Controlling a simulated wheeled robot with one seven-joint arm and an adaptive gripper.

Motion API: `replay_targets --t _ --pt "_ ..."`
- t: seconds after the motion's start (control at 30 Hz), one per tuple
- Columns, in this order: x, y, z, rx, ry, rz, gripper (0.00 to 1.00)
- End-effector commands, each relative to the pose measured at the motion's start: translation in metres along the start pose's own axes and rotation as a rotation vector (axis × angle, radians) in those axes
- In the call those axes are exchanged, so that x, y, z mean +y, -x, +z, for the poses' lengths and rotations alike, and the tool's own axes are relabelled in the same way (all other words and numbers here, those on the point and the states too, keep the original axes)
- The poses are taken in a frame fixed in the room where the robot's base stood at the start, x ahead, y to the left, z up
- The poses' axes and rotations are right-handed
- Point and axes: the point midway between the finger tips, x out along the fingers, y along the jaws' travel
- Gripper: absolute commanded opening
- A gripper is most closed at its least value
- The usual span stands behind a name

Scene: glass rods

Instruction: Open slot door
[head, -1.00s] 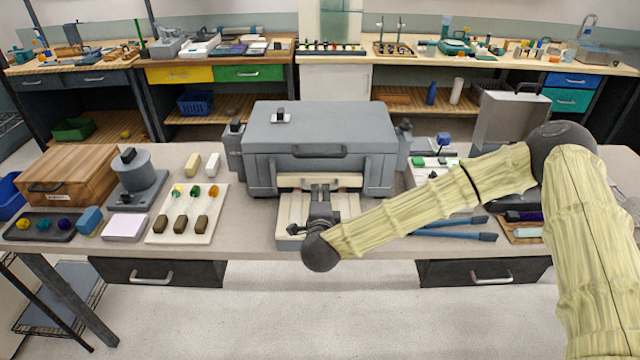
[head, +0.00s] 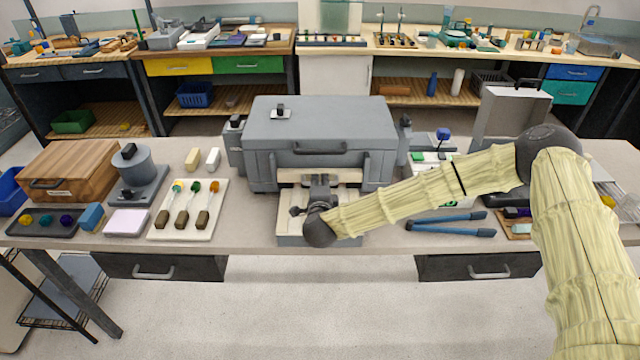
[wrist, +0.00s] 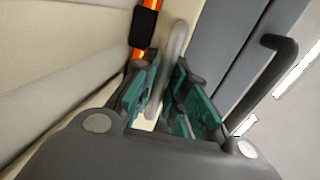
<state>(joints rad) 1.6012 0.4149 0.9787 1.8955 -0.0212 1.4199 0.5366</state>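The grey box-shaped furnace (head: 320,120) stands at the middle of the table, with a pale slot area (head: 345,177) low on its front. My gripper (head: 320,185) is in front of that slot, above the pale ledge (head: 290,222). In the wrist view, my gripper's green-padded fingers (wrist: 168,95) are apart. A thin grey curved handle (wrist: 175,45) runs into the gap between them; firm contact cannot be told. The door panel itself is mostly hidden by my gripper in the head view. An orange rod with a black piece (wrist: 143,28) shows just beyond the left finger.
A dark lid handle (head: 320,148) sits above the slot; it is right of the fingers in the wrist view (wrist: 278,55). A white tray with several rods (head: 188,208) lies to the left. Blue-handled tongs (head: 450,224) lie to the right.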

Motion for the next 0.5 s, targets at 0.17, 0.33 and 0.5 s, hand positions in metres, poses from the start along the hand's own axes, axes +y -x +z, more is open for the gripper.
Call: replay_targets --t 0.17,0.33,0.5 --pt "0.000 0.000 0.000 0.000 0.000 0.000 0.00" --pt "-0.003 0.001 0.000 0.000 0.000 0.000 0.00" --pt "-0.019 0.004 0.000 -0.001 0.000 -0.002 0.00"
